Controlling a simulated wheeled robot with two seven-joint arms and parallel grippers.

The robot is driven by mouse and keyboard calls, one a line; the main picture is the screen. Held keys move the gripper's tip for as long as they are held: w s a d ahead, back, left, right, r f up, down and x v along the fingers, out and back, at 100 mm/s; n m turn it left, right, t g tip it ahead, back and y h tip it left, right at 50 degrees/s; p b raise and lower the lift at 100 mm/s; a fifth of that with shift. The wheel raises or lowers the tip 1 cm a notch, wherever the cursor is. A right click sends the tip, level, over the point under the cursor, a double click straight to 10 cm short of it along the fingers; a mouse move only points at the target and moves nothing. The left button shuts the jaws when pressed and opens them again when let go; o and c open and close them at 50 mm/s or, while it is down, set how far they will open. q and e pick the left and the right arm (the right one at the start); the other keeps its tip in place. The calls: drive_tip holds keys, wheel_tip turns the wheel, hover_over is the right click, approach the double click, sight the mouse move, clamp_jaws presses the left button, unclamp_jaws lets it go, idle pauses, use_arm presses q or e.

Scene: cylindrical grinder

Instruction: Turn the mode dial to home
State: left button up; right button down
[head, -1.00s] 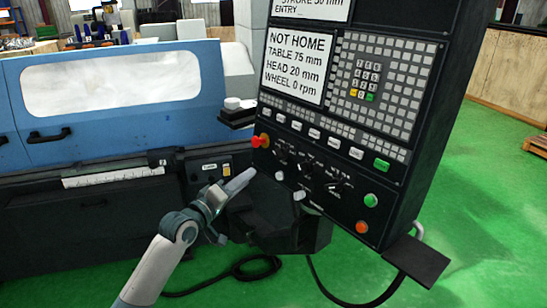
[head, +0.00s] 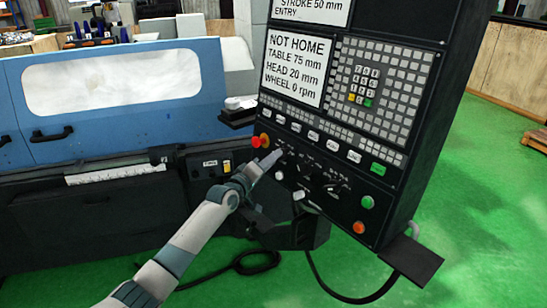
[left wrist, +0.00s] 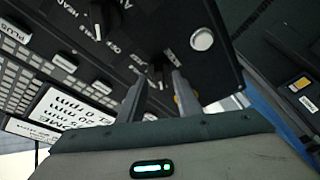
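The control panel (head: 330,130) stands tilted at the centre right; its screen (head: 295,68) reads NOT HOME. A row of dark dials sits below the screen. The leftmost dial (head: 286,157), which I take for the mode dial, is partly hidden by my left gripper (head: 272,158). Its labels are too small to read. In the left wrist view my left gripper (left wrist: 158,82) has its two fingers apart, with the tips close to a dark knob (left wrist: 165,63) in front of them. I cannot tell whether they touch it. My right gripper is not in view.
A red emergency button (head: 255,142) lies just left of my gripper, and a white button (head: 279,175) just below. Another dial (left wrist: 97,20) is farther along the panel. The blue grinder cover (head: 110,95) stands behind. A black cable lies on the green floor.

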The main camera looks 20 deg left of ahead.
use_arm(q)
drive_tip(key=shift+w+d, duration=0.15)
drive_tip(key=shift+w, duration=0.4)
clamp_jaws()
